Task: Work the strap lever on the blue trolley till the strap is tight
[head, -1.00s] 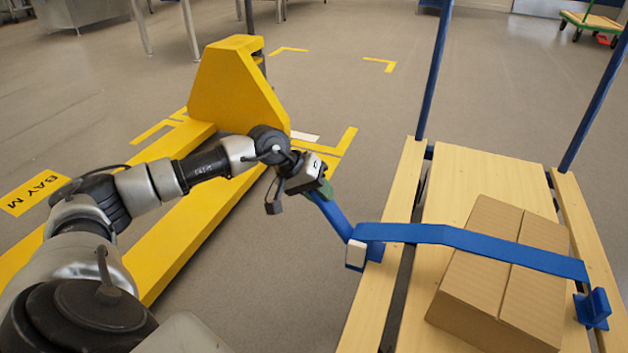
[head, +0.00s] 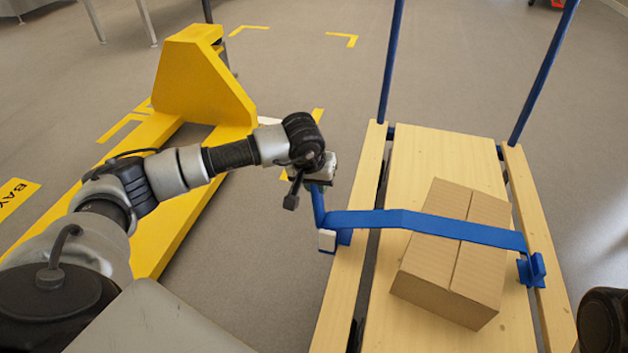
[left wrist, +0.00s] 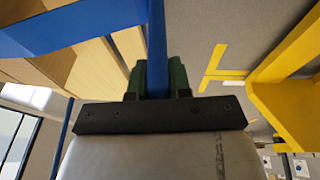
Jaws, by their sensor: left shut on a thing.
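My left gripper (head: 318,180) is shut on the blue strap lever (head: 318,205) at the left side of the trolley (head: 340,285). The lever stands steeply up from a pale block (head: 327,241) on the trolley's left edge. In the left wrist view the green fingers (left wrist: 158,72) clasp the blue lever (left wrist: 157,35) from both sides. The blue strap (head: 375,218) runs from the lever's base over a cardboard box (head: 450,265) to a blue bracket (head: 532,268) on the right edge. I cannot tell how tight it is. My right gripper is not in view.
A yellow pallet truck (head: 195,85) stands on the floor left of the trolley, behind my left arm. Two blue posts (head: 391,60) rise from the trolley's far end. Yellow floor markings (head: 342,40) lie beyond, on open grey floor.

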